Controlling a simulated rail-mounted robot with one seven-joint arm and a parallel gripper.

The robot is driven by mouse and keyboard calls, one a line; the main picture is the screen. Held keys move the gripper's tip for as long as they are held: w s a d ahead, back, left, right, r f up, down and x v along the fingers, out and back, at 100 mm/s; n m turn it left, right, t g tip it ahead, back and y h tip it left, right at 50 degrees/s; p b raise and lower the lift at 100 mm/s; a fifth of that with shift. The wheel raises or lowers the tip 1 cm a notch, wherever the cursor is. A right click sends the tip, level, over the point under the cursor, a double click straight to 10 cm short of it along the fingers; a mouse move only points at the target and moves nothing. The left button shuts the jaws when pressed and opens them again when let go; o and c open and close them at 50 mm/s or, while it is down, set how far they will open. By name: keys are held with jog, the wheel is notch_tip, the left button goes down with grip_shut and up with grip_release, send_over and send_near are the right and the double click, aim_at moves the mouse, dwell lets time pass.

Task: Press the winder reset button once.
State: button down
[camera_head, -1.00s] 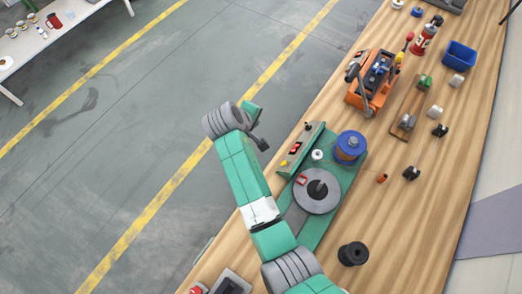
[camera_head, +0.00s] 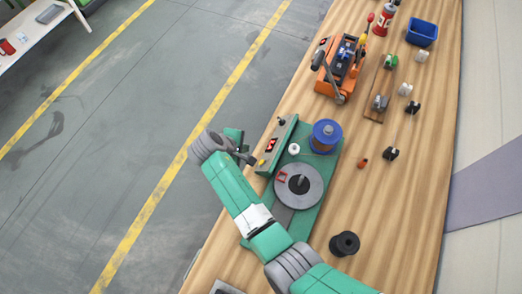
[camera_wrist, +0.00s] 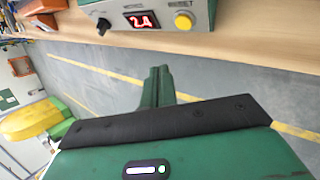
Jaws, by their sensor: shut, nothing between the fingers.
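The yellow button (camera_wrist: 183,21), whose label is small and blurred but seems to end in "RESET", is on the front of a grey-green control panel (camera_wrist: 210,12) in the wrist view. Left of it are a red display (camera_wrist: 143,20) reading about 2.4 and a black knob (camera_wrist: 103,26). My gripper's green fingers (camera_wrist: 158,72) are together and empty, pointing at the panel, apart from it, below and left of the button in the picture. In the head view my gripper (camera_head: 248,158) is beside the panel's floor-side face, close to the yellow button (camera_head: 262,162).
The panel stands on a green winder base with a grey disc (camera_head: 299,187) and a blue spool (camera_head: 325,136). An orange machine (camera_head: 341,70), a blue bin (camera_head: 422,33) and a black spool (camera_head: 344,244) are on the wooden bench. Open floor lies left of the bench.

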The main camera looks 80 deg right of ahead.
jog(key=shift+s+a+f, duration=0.15)
jog(key=shift+s+f, duration=0.7)
jog(key=shift+s+a+f, duration=0.15)
jog(key=shift+s+f, duration=0.7)
jog(key=shift+s+f, duration=0.1)
dwell(0.8)
jog(key=shift+s+f, duration=0.15)
jog(key=shift+f, duration=0.05)
jog(key=shift+s+a+f+p, duration=0.1)
jog(key=shift+s+f+p, duration=0.2)
dwell(0.6)
jog(key=shift+r, duration=0.1)
jog(key=shift+w+r+p, duration=0.3)
jog(key=shift+w+r, duration=0.2)
jog(key=shift+w, duration=0.05)
dwell(0.3)
jog(key=w+r, duration=0.1)
jog(key=w+r+p, duration=0.1)
jog(key=w+r, duration=0.1)
jog(key=shift+w+d+r, duration=0.25)
jog(key=shift+d, duration=0.15)
